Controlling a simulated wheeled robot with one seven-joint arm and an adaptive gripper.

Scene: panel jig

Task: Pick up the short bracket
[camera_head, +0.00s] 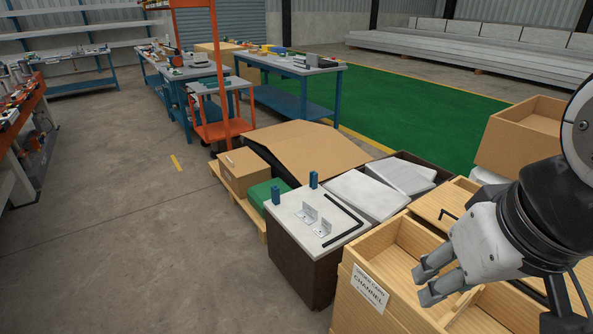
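Two small silver L-shaped brackets rest on a light-topped dark box in the middle of the view. One bracket (306,214) is farther back, and the other bracket (323,228) is nearer the front. I cannot tell for certain which is the short one. My gripper (428,283) is at the right, above the wooden crates, well to the right of both brackets and apart from them. Its two fingers are spread with a gap between them, and nothing shows in the gap.
Two blue blocks (275,195) (313,180) stand on the light box top (290,213). A labelled wooden crate (370,288) stands in front right. Cardboard boxes (310,150) sit behind. The floor at left is clear.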

